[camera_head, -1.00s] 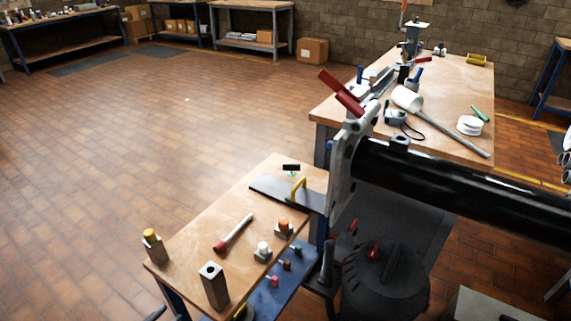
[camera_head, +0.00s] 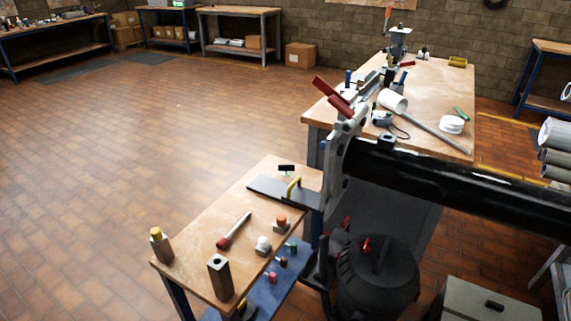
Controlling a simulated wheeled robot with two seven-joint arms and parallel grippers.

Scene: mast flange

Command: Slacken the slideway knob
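A long black mast tube (camera_head: 460,178) lies across the right side and ends at a grey flange plate (camera_head: 337,165). Red lever handles (camera_head: 333,97) stick up above the flange. Below the tube, small red knobs show, one (camera_head: 346,222) near the stand and one (camera_head: 366,245) by a round black drum (camera_head: 375,278). I cannot tell which of these, if any, is the slideway knob, nor whether it is tight or slack. Neither of my grippers is in view.
A low wooden bench (camera_head: 198,262) at the lower middle holds blocks, coloured knobs, a red-ended rod (camera_head: 234,230) and a dark plate with a yellow handle (camera_head: 293,187). A larger workbench (camera_head: 440,100) with tools stands behind the tube. The tiled floor at left is clear.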

